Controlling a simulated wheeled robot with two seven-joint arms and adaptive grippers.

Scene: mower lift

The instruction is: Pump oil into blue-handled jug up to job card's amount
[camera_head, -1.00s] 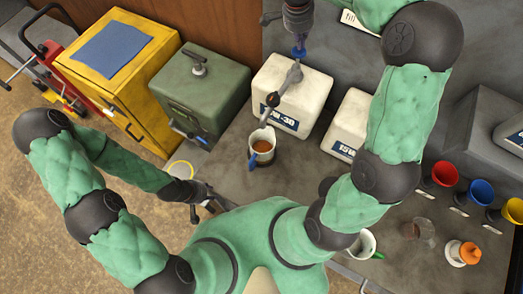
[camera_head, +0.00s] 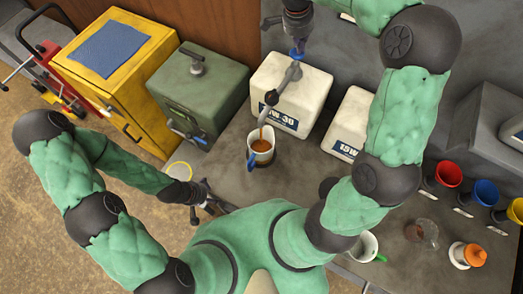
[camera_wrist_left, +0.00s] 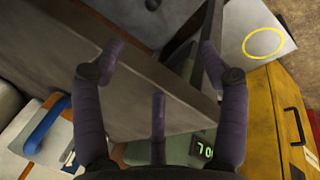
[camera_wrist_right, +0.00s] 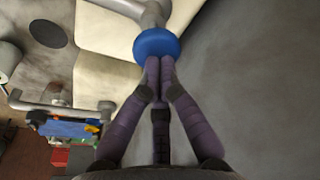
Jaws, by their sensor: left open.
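The jug (camera_head: 262,152) with a blue handle (camera_head: 252,160) stands upright on the bench under the spout (camera_head: 266,110) of the white 5W-30 oil container (camera_head: 290,100). Brown oil shows inside, and a thin brown stream (camera_head: 261,131) falls from the spout. I cannot read its level. My right gripper (camera_wrist_right: 160,68) has its fingertips together against the pump's blue knob (camera_wrist_right: 157,45); the knob also shows in the head view (camera_head: 297,54). My left gripper (camera_head: 208,197) is open and empty at the bench's near edge, left of the jug. A white card (camera_head: 347,17) is mostly hidden behind my right arm.
A second white container (camera_head: 347,125) stands right of the first, a green tank (camera_head: 198,100) left. Red (camera_head: 449,173), blue (camera_head: 485,191) and yellow funnels line the right. A white mug (camera_head: 364,246), glass jug (camera_head: 421,234) and orange-topped item (camera_head: 467,255) sit nearer. Bench around the jug is clear.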

